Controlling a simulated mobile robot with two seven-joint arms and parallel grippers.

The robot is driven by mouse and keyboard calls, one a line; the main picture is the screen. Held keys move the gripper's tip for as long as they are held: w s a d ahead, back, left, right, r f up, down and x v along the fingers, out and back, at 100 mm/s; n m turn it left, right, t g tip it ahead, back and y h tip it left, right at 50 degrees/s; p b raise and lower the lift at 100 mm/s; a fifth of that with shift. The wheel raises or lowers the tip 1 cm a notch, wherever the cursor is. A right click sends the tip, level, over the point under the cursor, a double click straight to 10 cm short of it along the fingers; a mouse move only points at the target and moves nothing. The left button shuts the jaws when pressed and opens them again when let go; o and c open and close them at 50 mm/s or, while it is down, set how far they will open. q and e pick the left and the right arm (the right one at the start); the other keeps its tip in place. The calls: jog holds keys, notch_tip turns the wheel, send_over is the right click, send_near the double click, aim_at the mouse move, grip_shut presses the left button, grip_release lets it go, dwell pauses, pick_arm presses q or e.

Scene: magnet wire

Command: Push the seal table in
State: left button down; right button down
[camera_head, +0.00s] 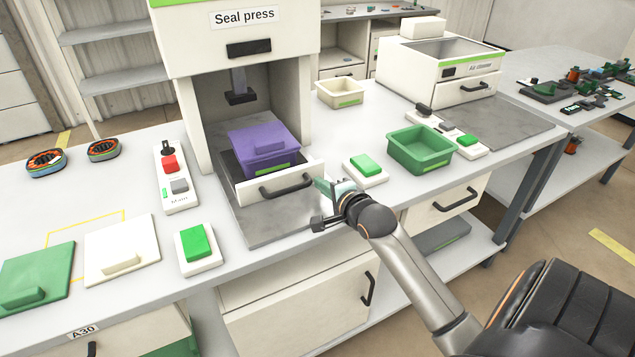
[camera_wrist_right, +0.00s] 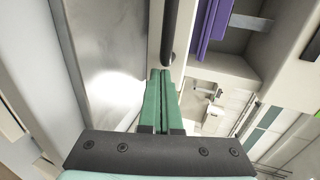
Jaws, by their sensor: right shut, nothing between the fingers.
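The seal table (camera_head: 246,193) is a sliding tray with a white front panel and a black handle (camera_head: 285,185). It sticks out of the Seal press (camera_head: 235,70) over a grey metal plate. My right gripper (camera_head: 321,186) is at the right end of the front panel. In the right wrist view its green fingers (camera_wrist_right: 163,85) are shut and empty, close to the panel and handle (camera_wrist_right: 170,32); I cannot tell whether they touch. The purple box (camera_wrist_right: 212,22) shows beyond. My left gripper is out of view.
Green buttons (camera_head: 197,243) and (camera_head: 366,167) flank the metal plate (camera_head: 270,222). A switch panel (camera_head: 174,180) stands left of the press. A green bin (camera_head: 420,150) and a cream bin (camera_head: 340,93) stand to the right. Flat lids (camera_head: 122,248) lie at the front left.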

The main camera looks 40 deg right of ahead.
jog(key=shift+w+d, duration=0.25)
jog(key=shift+w, duration=0.8)
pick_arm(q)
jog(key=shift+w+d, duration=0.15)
